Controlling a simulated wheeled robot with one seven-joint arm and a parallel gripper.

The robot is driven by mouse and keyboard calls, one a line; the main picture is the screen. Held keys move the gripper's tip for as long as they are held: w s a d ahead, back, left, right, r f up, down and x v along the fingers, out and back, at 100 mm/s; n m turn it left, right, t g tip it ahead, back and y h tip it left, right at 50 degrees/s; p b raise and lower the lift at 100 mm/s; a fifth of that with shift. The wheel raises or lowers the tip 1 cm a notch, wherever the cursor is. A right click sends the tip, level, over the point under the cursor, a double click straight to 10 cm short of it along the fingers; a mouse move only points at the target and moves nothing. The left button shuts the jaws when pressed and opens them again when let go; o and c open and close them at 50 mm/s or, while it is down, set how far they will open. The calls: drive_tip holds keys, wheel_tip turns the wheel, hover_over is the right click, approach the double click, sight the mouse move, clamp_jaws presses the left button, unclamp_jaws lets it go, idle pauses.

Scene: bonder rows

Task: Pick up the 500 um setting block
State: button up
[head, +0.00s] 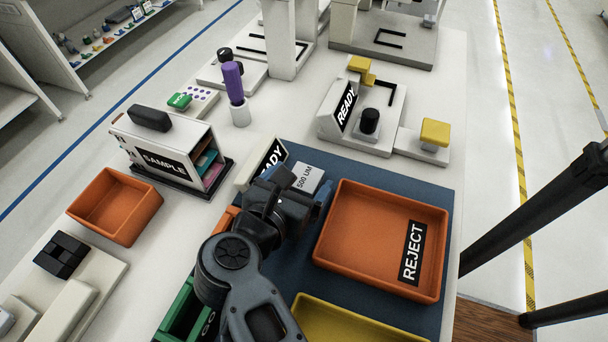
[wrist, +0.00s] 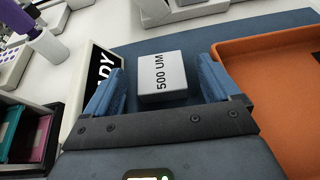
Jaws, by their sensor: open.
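The 500 um setting block (head: 306,178) is a small pale grey block with "500 UM" printed on it. It sits on the blue mat (head: 420,179), left of the orange REJECT tray, partly hidden by my arm in the head view. In the wrist view the block (wrist: 162,76) shows between and just beyond the two blue fingers of my gripper (wrist: 160,88). The fingers are open, one on each side of it, with a gap visible on both sides. Whether the fingertips are down at its height I cannot tell.
The orange REJECT tray (head: 432,288) stands close on the right. A READY sign (wrist: 98,85) stands close by the left finger. A SAMPLE rack (head: 150,160), an orange bin (head: 115,238) and a yellow tray (head: 350,325) are around. Mat beyond the block is bare.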

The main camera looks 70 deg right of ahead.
drive_tip(key=shift+x, duration=0.9)
drive_tip(key=c, duration=1.3)
drive_tip(key=shift+r, duration=0.15)
